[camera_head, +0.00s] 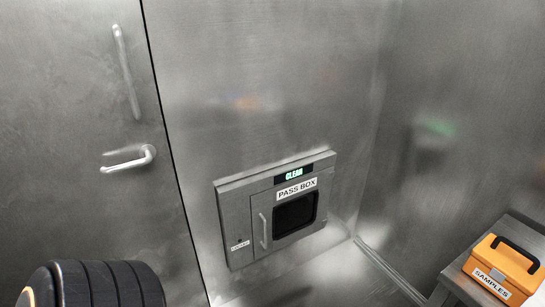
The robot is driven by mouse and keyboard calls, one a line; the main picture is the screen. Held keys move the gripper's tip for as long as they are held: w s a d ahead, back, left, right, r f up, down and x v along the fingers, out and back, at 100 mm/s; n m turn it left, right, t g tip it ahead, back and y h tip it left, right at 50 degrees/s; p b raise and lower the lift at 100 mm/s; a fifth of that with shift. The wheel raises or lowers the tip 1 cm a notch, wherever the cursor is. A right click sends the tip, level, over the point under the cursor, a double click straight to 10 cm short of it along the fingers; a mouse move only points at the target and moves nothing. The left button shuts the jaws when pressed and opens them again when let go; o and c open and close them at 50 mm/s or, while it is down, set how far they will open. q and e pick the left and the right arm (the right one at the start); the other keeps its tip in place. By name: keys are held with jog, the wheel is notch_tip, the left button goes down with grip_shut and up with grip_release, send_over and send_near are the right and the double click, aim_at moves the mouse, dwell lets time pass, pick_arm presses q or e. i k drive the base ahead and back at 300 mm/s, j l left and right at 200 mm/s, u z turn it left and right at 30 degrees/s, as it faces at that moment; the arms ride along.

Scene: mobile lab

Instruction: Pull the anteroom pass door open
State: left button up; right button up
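The pass box (232,199) is a grey metal unit set low in the middle steel wall. A small label sits on the frame left of the handle, too small to read. Neither of my grippers is in view, and nothing touches the handle.
A large steel door (75,120) at the left has a lever handle (130,160) and a vertical bar above it. An orange "SAMPLES" case (507,262) with a black handle sits on a grey bench (451,282) at the lower right. The wall around the pass box is bare.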

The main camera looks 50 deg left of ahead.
aim_at(301, 206)
jog(key=u, duration=1.35)
